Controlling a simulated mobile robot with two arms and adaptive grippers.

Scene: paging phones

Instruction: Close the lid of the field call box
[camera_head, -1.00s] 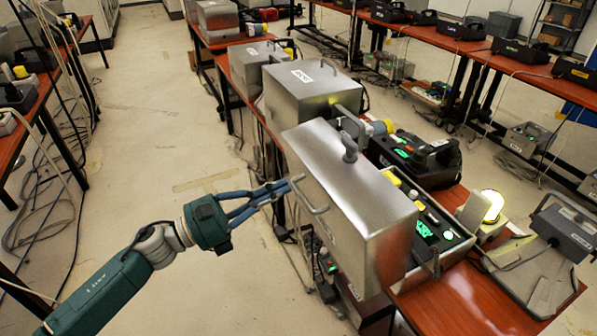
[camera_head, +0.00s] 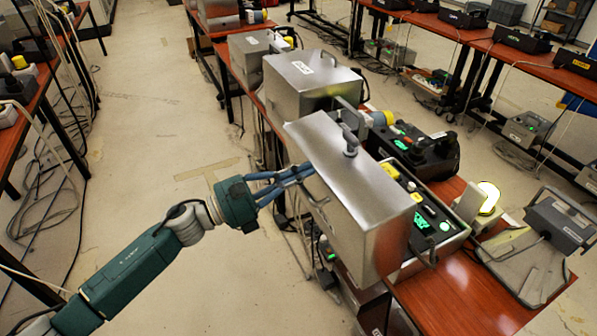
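The field call box (camera_head: 457,236) is a metal case on the red table, its panel of green lights and yellow parts showing on the right. Its large silver lid (camera_head: 352,215) stands raised and tilted on the panel's left side, so the box is open. The lid has a thin handle on its left face and a dark knob-like fitting near its far top edge. My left gripper (camera_head: 309,173) is at the lid's left face, close above the handle, its blue fingers together. I cannot tell whether the tips touch the lid. My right gripper is out of view.
Closed silver boxes (camera_head: 305,82) stand behind on the same table. A black device (camera_head: 428,150) with green lights, a glowing lamp (camera_head: 489,198) and a grey unit (camera_head: 561,222) are to the right.

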